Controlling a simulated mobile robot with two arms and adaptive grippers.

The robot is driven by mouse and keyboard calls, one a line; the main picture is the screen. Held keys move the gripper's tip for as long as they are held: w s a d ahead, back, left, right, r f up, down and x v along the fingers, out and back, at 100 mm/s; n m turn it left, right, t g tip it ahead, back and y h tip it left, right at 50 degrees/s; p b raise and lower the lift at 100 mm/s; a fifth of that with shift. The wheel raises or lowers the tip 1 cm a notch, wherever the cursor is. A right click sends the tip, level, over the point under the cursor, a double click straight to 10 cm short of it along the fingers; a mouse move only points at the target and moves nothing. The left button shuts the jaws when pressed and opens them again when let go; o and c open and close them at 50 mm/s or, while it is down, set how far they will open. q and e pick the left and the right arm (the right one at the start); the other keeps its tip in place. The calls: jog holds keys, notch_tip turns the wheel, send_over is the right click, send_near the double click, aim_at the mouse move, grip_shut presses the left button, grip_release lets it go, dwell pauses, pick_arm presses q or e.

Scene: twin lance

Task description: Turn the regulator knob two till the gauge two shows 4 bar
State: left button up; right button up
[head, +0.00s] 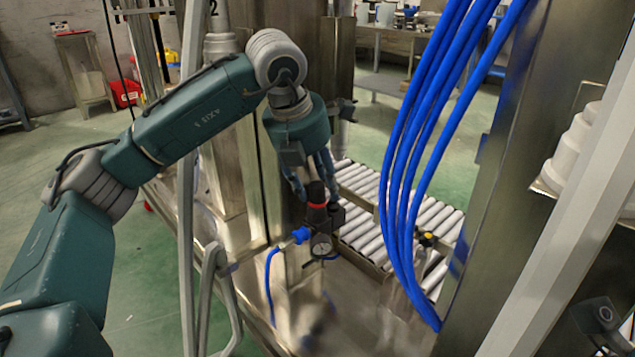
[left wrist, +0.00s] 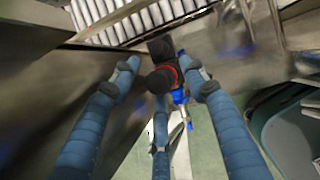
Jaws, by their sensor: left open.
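The regulator knob (head: 316,193) is black with a red ring below it, on top of a dark regulator body. Its round gauge (head: 321,246) faces the head camera, but its reading is too small to make out. My left gripper (head: 313,181) is open, with its blue fingers reaching down around the top of the knob. In the left wrist view the knob (left wrist: 159,80) lies between the spread fingertips (left wrist: 162,90), with gaps to the sides; contact cannot be made out. No number label shows on the regulator. My right gripper is not in view.
A blue fitting (head: 300,235) and thin blue hose leave the regulator's left side. Thick blue hoses (head: 412,150) hang to the right, in front of a roller conveyor (head: 365,205). A metal post (head: 262,180) stands close to the left of the regulator.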

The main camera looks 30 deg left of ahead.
pick_arm(q)
jog(key=v, duration=1.2)
